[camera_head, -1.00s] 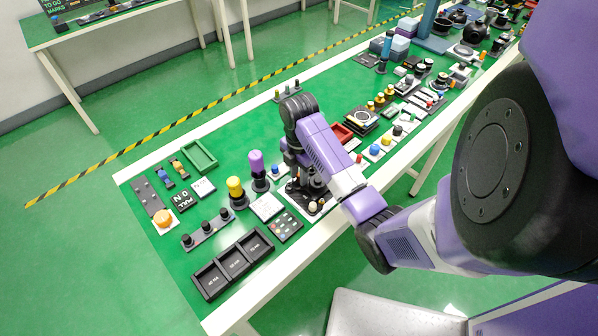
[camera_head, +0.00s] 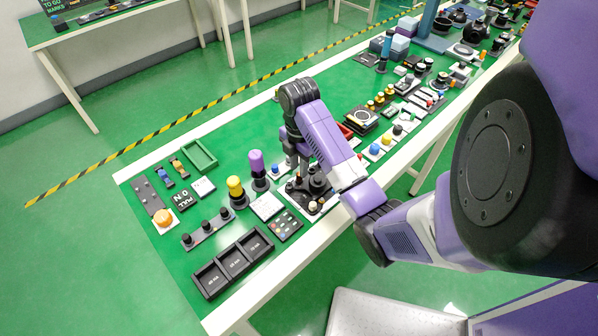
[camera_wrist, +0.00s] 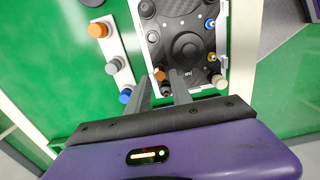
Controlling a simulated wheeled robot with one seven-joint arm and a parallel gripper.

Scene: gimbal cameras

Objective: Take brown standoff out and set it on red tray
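The brown standoff (camera_wrist: 159,73) stands at the lower left of a black plate on a white base (camera_wrist: 185,40) in the wrist view. My gripper (camera_wrist: 161,82) is open above it, with one finger on each side of the standoff's top as seen from above. Whether a finger touches it, I cannot tell. In the head view my gripper (camera_head: 303,172) points down at the board (camera_head: 312,205), partly hiding it. The red tray (camera_head: 346,131) shows only in part behind my arm.
Other standoffs on the board include a yellow one (camera_wrist: 211,57) and a cream one (camera_wrist: 220,82). A white strip with orange, grey and blue knobs (camera_wrist: 112,65) lies to the left. A purple-topped post (camera_head: 257,165) stands left of my gripper.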

